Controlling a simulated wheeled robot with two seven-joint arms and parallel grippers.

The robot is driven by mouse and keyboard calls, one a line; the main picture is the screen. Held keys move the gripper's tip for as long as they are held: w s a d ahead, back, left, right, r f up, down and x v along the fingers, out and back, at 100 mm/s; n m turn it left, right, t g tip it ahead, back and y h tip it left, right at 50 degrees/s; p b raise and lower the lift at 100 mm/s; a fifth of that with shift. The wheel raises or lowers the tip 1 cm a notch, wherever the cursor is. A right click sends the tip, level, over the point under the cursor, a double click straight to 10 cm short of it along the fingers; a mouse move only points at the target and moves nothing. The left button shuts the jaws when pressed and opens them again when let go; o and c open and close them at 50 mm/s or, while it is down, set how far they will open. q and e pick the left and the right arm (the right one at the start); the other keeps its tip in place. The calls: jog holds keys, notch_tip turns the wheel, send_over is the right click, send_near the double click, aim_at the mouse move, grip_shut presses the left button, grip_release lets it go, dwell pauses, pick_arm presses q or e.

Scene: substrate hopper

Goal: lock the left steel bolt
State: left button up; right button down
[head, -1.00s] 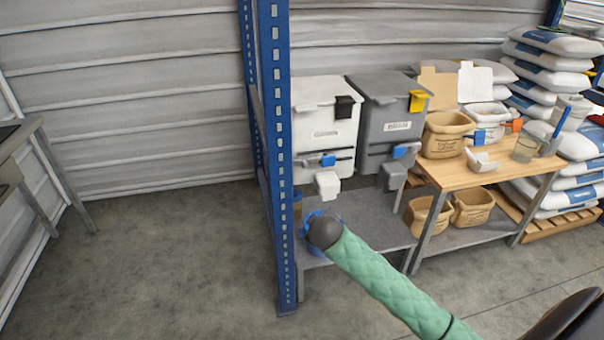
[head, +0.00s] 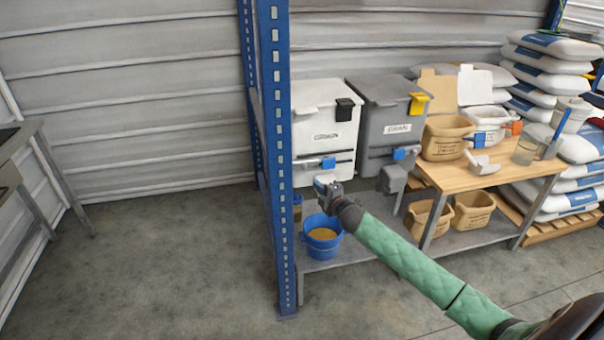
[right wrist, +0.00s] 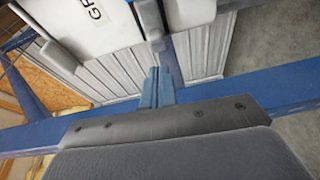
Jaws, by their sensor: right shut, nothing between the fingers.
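A white hopper (head: 325,128) and a grey hopper (head: 390,112) stand side by side behind the blue post in the head view. The white hopper, the left one, has a blue-handled fitting (head: 328,163) low on its front. I cannot make out clearly which part is the left steel bolt, or its position. My right gripper (head: 325,184) is shut and empty, just below this fitting and in front of the white spout, which it largely hides. In the right wrist view its fingers (right wrist: 157,88) point towards the white hopper's front. My left gripper is not in view.
A blue rack post (head: 275,160) stands close left of the white hopper. A blue bucket (head: 322,238) sits on the low grey shelf (head: 372,238) below. A wooden table (head: 480,178) with tubs stands right.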

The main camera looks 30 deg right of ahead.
aim_at(295, 166)
jog(key=shift+a+r+n+y, duration=0.15)
jog(key=shift+a+n+y, duration=0.15)
jog(key=shift+n, duration=0.1)
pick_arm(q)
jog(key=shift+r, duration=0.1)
pick_arm(e)
jog(key=shift+w, duration=0.1)
